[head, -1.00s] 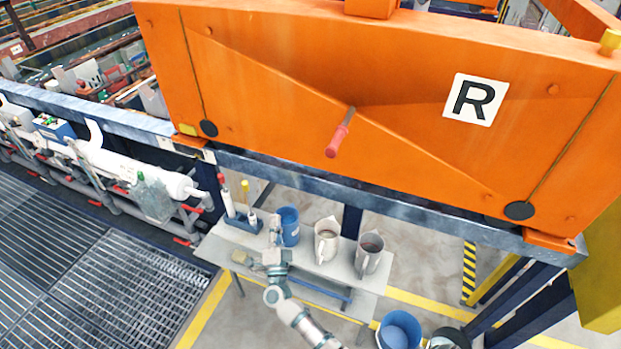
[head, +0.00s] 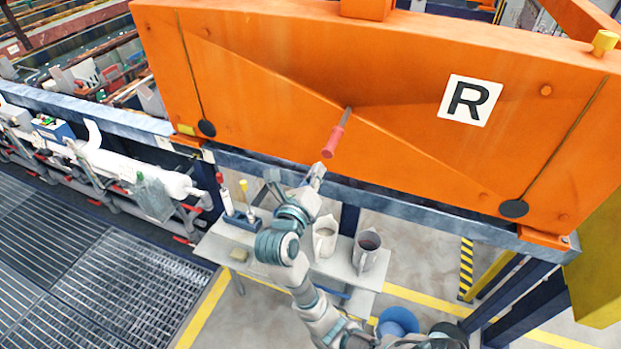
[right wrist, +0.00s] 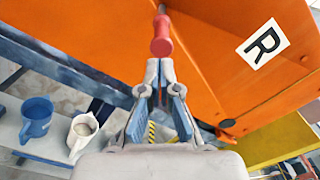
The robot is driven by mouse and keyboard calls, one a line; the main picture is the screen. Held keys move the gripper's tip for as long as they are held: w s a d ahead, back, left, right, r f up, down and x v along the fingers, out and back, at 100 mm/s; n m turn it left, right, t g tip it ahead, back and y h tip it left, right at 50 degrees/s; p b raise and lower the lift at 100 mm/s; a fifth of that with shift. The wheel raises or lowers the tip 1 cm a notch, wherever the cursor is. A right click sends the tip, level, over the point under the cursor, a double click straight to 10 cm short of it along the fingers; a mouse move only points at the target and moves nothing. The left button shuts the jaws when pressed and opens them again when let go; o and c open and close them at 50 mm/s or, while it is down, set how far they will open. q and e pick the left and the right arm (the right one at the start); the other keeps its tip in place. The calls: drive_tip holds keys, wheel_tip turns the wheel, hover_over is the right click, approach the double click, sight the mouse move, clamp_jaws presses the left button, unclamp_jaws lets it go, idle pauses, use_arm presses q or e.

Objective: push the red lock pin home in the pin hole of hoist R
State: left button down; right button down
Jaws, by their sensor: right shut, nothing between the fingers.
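The red lock pin (head: 333,141) sticks out of the orange face of hoist R (head: 240,85), with a length of grey shaft showing between the red grip and the face. The white R plate (head: 470,100) is to its right. My right gripper (head: 317,172) is shut and empty, just below and in front of the red end. In the right wrist view the pin's red grip (right wrist: 161,38) is right beyond the closed fingertips (right wrist: 159,66); I cannot tell if they touch. The pin hole itself is too small to make out. My left gripper is not in view.
Under the hoist, a dark blue beam (head: 400,192) runs across. Below it a table (head: 215,248) holds two jugs (head: 325,238) (head: 367,248) and, in the right wrist view, a blue mug (right wrist: 37,117). A blue bucket (head: 398,320) stands lower down.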

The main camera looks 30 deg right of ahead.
sight(326, 155)
drive_tip(key=x, duration=0.4)
drive_tip(key=shift+s+d+f, duration=0.1)
drive_tip(key=shift+a, duration=0.25)
drive_tip(key=shift+d, duration=0.1)
